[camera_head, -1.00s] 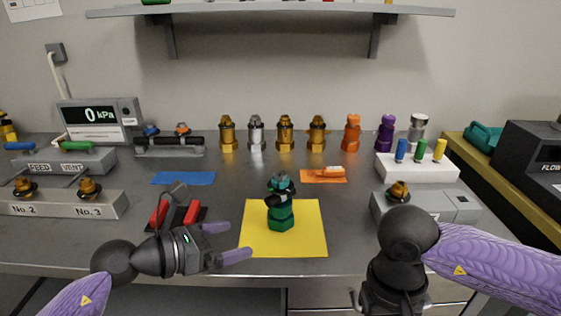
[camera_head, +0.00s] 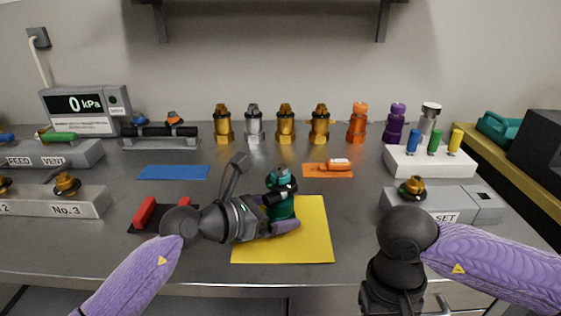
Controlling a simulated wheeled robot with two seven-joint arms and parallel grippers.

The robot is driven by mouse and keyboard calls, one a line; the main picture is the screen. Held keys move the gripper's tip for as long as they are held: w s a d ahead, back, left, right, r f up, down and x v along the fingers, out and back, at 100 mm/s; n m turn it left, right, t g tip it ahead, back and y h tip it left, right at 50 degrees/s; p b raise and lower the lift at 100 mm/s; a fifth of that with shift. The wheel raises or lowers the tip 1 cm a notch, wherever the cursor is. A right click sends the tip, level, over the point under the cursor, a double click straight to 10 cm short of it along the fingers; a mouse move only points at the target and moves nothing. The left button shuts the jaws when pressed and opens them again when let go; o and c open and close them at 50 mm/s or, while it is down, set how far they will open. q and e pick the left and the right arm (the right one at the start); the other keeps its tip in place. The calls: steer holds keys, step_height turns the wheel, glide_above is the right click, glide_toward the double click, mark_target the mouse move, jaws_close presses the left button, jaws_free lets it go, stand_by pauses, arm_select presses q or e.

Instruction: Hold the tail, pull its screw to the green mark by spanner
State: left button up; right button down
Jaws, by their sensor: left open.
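A green fitting with a dark, teal-topped head (camera_head: 280,190) stands upright on the yellow mat (camera_head: 312,245). It seems to be the tail, but its screw and any green mark cannot be made out. My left gripper (camera_head: 275,214) is open at the fitting, one purple finger in front of its lower body and the other at its left side, partly hidden. Whether the fingers touch it cannot be told. My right gripper (camera_head: 392,298) hangs at the bottom edge, and its fingertips are not clear. I cannot pick out a spanner for sure.
A black holder with red blocks (camera_head: 146,211) lies left of my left gripper. An orange piece lies on an orange mat (camera_head: 314,170); a blue mat (camera_head: 174,172) is bare. Several gold, silver, orange and purple fittings line the back. A grey block (camera_head: 455,218) stands at right.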

arm_select(q)
jaws_close()
stand_by(0.8)
stand_by(0.5)
